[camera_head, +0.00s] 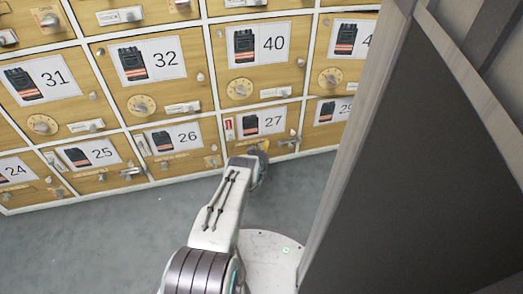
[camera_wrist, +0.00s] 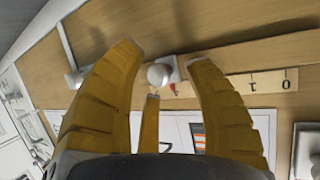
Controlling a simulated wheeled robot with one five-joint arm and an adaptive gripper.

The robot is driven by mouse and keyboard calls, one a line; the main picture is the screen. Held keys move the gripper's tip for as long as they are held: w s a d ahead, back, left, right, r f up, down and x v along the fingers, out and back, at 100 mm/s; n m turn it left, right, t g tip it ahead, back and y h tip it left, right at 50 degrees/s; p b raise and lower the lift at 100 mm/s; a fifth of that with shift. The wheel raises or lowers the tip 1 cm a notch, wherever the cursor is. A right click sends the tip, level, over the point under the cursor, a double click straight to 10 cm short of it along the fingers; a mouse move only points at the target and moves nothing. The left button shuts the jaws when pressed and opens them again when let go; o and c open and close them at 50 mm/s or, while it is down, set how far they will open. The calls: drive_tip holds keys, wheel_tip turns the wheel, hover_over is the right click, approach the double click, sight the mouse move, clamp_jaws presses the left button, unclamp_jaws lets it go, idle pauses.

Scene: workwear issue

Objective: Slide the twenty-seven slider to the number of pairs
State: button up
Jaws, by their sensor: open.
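The door of locker 27 (camera_head: 235,150) carries a glove picture and the number 27 in the head view. My gripper (camera_head: 260,158) is at the lower part of this door and hides most of its slider. In the wrist view a round pale slider knob (camera_wrist: 160,74) with a small red mark beside it lies between the tips of my open yellow fingers (camera_wrist: 160,60). I cannot tell whether a finger touches it. A light wooden scale strip (camera_wrist: 262,83) runs right from the knob, with 1 and 0 readable near its right end. Other marks are hidden.
A metal latch (camera_head: 290,141) stands out right of my gripper on the same row. Lockers 26 (camera_head: 188,137) and 29 (camera_head: 345,108) adjoin. A large dark panel (camera_head: 430,170) fills the right side of the head view. Grey floor (camera_head: 100,235) is clear at left.

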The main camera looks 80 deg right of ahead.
drive_tip(key=c, duration=0.9)
clamp_jaws()
drive_tip(key=shift+r, duration=0.1)
